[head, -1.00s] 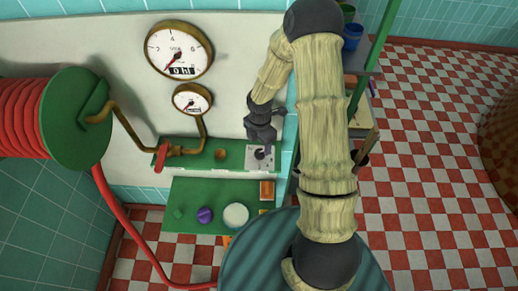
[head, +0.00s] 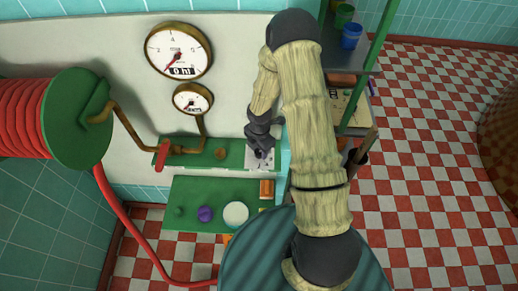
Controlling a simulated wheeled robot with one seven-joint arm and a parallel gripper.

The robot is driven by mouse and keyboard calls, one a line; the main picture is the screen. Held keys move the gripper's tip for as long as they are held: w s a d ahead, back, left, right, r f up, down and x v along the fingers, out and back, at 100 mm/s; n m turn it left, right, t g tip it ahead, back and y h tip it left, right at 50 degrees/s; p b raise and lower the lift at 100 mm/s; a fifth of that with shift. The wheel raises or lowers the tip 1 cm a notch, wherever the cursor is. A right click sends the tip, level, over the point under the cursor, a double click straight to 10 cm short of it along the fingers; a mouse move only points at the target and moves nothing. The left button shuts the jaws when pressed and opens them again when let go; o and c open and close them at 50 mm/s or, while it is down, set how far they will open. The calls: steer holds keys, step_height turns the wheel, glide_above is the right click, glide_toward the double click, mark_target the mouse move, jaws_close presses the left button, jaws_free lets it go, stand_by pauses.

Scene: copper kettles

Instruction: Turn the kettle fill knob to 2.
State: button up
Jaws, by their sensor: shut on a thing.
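The fill knob sits on a small pale plate (head: 270,164) at the right end of the green ledge. My gripper (head: 261,152) is over the plate, shut on the knob. The fingers hide most of the knob, so its pointer and setting cannot be read. The large gauge (head: 178,52) above has a red needle low on the left and shows "0 hl". A smaller gauge (head: 193,99) hangs below it.
A red-handled valve (head: 162,155) and a brass knob (head: 220,153) are along the green ledge (head: 190,160). A lower green shelf (head: 190,222) holds a purple item (head: 205,214) and a white round item (head: 236,214). A rack with cups (head: 352,35) stands right.

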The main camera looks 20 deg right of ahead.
steer(key=shift+m+b, duration=0.3)
steer(key=shift+m, duration=0.2)
steer(key=shift+w+m+b, duration=0.1)
steer(key=shift+m+b, duration=0.4)
steer(key=shift+m, duration=0.4)
steer(key=m+b, duration=0.1)
steer(key=m, duration=0.2)
steer(key=shift+w+a+b, duration=0.15)
steer(key=shift+b, duration=0.25)
steer(key=m+b, duration=0.1)
steer(key=m, duration=0.3)
steer(key=shift+b, duration=0.35)
steer(key=m+b, duration=0.1)
steer(key=m, duration=0.2)
steer(key=shift+m+b, duration=0.35)
steer(key=shift+m, duration=0.05)
steer(key=m+b, duration=0.2)
steer(key=m, duration=0.3)
steer(key=m+b, duration=0.1)
steer(key=m, duration=0.4)
steer(key=shift+r, duration=0.15)
steer(key=shift+d+m, duration=0.2)
steer(key=shift+m, duration=0.1)
